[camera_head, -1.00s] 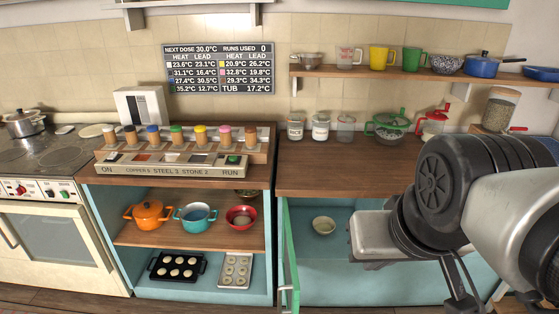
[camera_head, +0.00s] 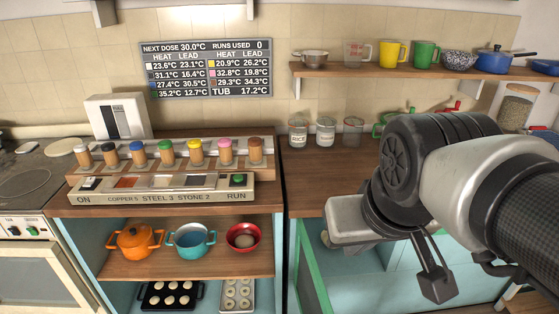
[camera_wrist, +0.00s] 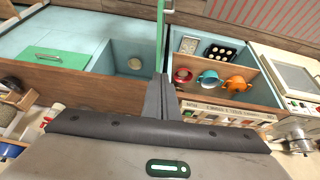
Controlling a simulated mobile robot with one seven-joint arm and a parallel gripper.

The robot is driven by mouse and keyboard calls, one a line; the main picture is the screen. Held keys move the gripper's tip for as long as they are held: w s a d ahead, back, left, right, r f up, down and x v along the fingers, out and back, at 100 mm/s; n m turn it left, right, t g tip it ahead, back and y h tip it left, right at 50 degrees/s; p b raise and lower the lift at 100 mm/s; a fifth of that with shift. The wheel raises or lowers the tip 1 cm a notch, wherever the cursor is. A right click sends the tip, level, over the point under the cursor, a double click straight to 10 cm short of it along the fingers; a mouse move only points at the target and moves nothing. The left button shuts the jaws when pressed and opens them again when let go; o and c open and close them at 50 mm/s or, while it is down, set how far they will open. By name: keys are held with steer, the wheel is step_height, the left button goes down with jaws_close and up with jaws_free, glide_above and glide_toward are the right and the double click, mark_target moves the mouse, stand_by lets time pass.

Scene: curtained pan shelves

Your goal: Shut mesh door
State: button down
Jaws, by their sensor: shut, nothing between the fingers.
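The mesh door is the green-framed door (camera_head: 312,275) at the left side of the right-hand cabinet, in the lower middle of the head view. It stands swung open, and its lower part is cut off by the picture edge. In the wrist view the green door (camera_wrist: 161,30) is seen nearly edge-on, just beyond my fingertips. My gripper (camera_wrist: 161,80) is shut and empty, its fingers pointing toward the door; I cannot tell whether they touch it. In the head view my arm covers much of the cabinet opening, and the fingertips are not clearly seen.
The turquoise cabinet (camera_wrist: 125,57) holds a small bowl (camera_wrist: 107,80). The left shelves hold an orange pot (camera_head: 136,242), a blue pot (camera_head: 190,241), a red bowl (camera_head: 243,237) and baking trays. Above stands a control panel (camera_head: 160,190) with several shakers. The counter (camera_head: 305,180) has jars at the back.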

steer(key=w+a+f+n+g+h+b, duration=0.1)
steer(key=w+a+f+n+g+b, duration=0.2)
steer(key=f, duration=1.1)
steer(key=w+a+f+n+g+b, duration=0.2)
steer(key=w+a+f+n+b, duration=0.25)
steer(key=f, duration=0.95)
steer(key=w+a+f+n+g+h+b, duration=0.1)
steer(key=w+a+f+n+g+b, duration=0.3)
steer(key=f, duration=1.1)
steer(key=s+d+f+t+b, duration=0.2)
steer(key=s+d+f+b, duration=0.1)
steer(key=d+f, duration=0.4)
steer(key=shift+s+f+b, duration=0.3)
steer(key=shift+s+f, duration=0.3)
steer(key=shift+f, duration=0.45)
steer(key=shift+n, duration=0.35)
